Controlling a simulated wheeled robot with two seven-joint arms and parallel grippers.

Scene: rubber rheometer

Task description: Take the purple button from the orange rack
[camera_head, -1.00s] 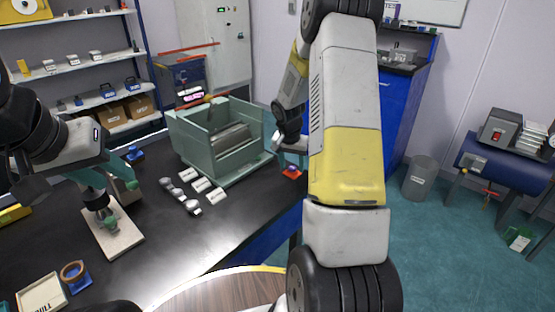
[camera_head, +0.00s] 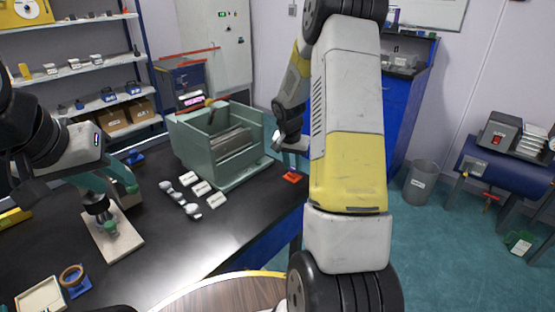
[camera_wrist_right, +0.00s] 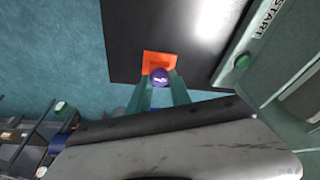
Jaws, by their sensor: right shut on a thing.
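The purple button (camera_wrist_right: 160,77) sits between the fingertips of my right gripper (camera_wrist_right: 160,86) in the right wrist view, and the gripper is shut on it. The orange rack (camera_wrist_right: 152,58) lies on the black bench just beyond the button; how far the button is above it is hard to tell. In the head view the orange rack (camera_head: 292,177) is near the bench's right edge, with my right gripper (camera_head: 291,150) above it, partly behind my arm. My left gripper (camera_head: 100,190) is at the left of the bench; its finger gap is unclear.
A green-grey open machine (camera_head: 222,160) stands left of the rack. White labelled pieces (camera_head: 200,188) lie before it. A beige board (camera_head: 112,240) lies under my left gripper. In the right wrist view a green START button (camera_wrist_right: 242,62) is on a panel at right.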

